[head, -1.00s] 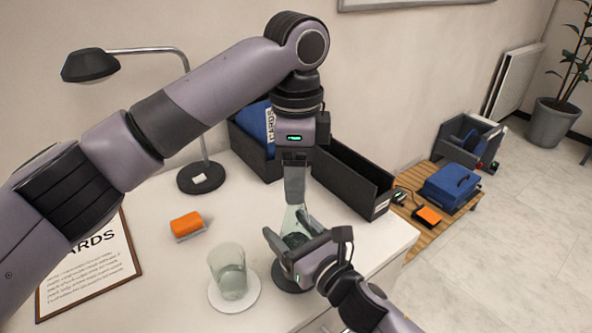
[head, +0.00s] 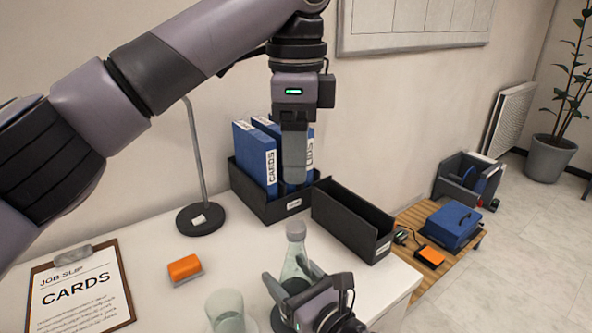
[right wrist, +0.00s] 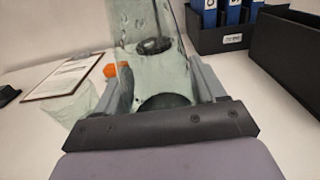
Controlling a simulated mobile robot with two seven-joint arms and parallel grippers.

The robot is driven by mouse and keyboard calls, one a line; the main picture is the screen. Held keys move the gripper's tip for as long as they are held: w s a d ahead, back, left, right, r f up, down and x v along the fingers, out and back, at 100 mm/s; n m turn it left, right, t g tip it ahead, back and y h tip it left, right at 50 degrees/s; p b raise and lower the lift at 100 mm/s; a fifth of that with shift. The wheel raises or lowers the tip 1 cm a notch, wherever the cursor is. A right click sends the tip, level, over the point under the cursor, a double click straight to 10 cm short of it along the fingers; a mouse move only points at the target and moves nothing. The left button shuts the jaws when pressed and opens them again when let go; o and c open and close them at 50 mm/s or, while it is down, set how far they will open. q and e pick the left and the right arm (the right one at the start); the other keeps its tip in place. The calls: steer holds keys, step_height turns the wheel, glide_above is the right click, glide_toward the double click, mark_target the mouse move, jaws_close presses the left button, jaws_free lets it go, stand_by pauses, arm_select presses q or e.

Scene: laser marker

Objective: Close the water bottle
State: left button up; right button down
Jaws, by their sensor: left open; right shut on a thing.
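The clear water bottle (head: 296,258) stands upright on a dark round base near the front of the white table. A pale grey top piece (head: 296,230) sits at its mouth; I cannot tell how firmly it is seated. My right gripper (head: 286,275) is shut on the bottle's lower body from the front. In the right wrist view the glass bottle (right wrist: 150,60) stands between both fingers, its top out of frame. My left gripper (head: 294,160) points down above the bottle, open and apart from it, with nothing visible in it.
A drinking glass (head: 226,308) stands left of the bottle. An orange block (head: 185,269), a lamp base (head: 200,219) and a clipboard (head: 80,295) lie further left. A black bin with blue binders (head: 257,160) and an empty black bin (head: 350,222) stand behind.

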arm_select(q)
steer(key=shift+r, duration=0.3)
arm_select(e)
jaws_free()
steer(key=shift+s+d, duration=0.1)
steer(key=shift+v, duration=3.45)
